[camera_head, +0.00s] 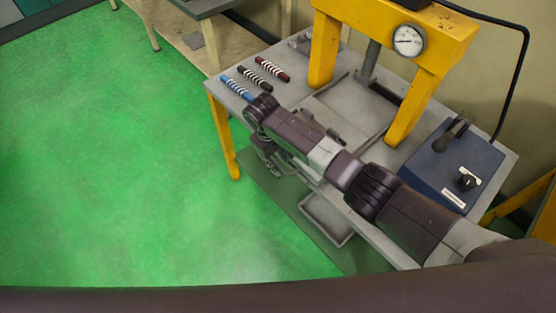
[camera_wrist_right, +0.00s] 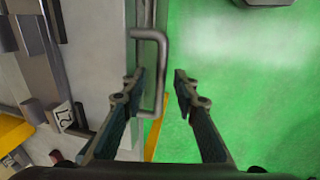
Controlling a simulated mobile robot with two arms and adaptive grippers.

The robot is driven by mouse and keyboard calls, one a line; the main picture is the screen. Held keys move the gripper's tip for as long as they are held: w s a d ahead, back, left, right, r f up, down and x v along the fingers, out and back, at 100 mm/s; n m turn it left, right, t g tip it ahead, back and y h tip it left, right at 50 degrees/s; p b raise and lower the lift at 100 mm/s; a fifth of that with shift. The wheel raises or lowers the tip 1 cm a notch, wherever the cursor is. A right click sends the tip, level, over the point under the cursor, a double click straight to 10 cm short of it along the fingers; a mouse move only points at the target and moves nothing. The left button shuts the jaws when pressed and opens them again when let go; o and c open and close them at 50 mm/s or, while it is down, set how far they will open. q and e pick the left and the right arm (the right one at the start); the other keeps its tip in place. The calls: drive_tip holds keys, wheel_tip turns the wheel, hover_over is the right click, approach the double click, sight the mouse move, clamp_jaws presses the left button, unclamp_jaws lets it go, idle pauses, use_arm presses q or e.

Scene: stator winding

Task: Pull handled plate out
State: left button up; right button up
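The handle (camera_wrist_right: 160,72) of the plate is a bent grey metal rod in the right wrist view. It stands out from the edge of a grey metal surface. My right gripper (camera_wrist_right: 158,85) is open, with one finger on each side of the handle, which lies nearer the left finger. I cannot tell whether that finger touches it. In the head view my right gripper (camera_head: 272,160) is at the table's front edge, small and partly hidden by my arm. My right arm hides the handle there. The plate's outline is hard to make out. My left gripper is not in view.
A yellow press (camera_head: 323,45) with a gauge (camera_head: 408,40) stands on the grey table (camera_head: 225,90). A blue control box (camera_head: 440,165) is at the right. Striped blue, black and red handles lie at the table's left. Green floor (camera_head: 120,160) is open on the left.

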drive_tip(key=shift+r, duration=0.1)
drive_tip(key=shift+a+r, duration=0.1)
drive_tip(key=shift+r, duration=0.2)
wheel_tip(320, 180, up, 11)
drive_tip(key=s+a, duration=0.1)
drive_tip(key=shift+s+a, duration=0.15)
drive_tip(key=shift+a, duration=0.1)
